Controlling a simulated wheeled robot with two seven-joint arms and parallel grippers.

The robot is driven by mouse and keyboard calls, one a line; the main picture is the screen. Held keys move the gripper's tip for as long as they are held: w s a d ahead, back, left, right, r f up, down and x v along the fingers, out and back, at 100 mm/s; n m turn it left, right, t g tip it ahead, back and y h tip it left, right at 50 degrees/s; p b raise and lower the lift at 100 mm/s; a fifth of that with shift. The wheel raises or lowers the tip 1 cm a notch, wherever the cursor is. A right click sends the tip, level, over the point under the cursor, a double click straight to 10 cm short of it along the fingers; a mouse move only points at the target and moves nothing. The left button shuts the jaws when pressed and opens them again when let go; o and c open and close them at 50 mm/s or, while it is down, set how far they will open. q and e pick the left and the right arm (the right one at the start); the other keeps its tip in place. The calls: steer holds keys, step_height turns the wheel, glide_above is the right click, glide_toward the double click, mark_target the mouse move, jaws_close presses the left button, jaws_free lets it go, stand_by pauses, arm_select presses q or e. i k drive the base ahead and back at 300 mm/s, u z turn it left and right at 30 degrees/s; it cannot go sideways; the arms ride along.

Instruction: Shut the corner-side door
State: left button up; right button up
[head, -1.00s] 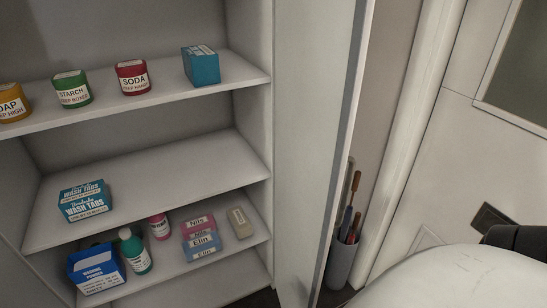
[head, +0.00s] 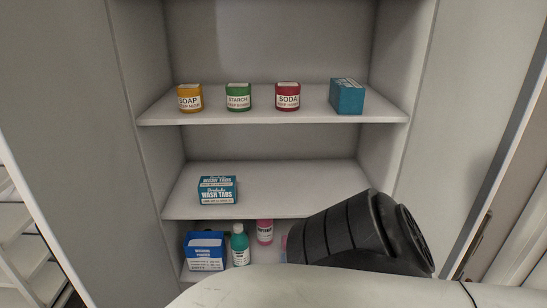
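A tall pale cupboard stands open in front of me, its shelves (head: 270,182) in view. The right door (head: 465,110) is swung outward, standing open beside the wall corner. The left door (head: 70,130) also stands open. A black ribbed joint (head: 345,232) and white link of my own arm come in at the lower right, in front of the bottom shelves and the foot of the right door. Neither gripper shows, and I cannot tell whether one touches a door.
On the upper shelf stand soap (head: 190,98), starch (head: 238,97) and soda (head: 288,96) containers and a teal box (head: 347,96). Wash tabs (head: 217,190) sit on the middle shelf. Washing powder (head: 205,252) and bottles (head: 239,245) stand below. White racks (head: 25,250) are at the far left.

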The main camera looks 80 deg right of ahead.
mark_target(485, 74)
steer(key=u, duration=0.2)
steer(key=k, duration=1.1)
steer(key=z, duration=2.5)
steer(key=i, duration=0.2)
steer(key=z, duration=0.25)
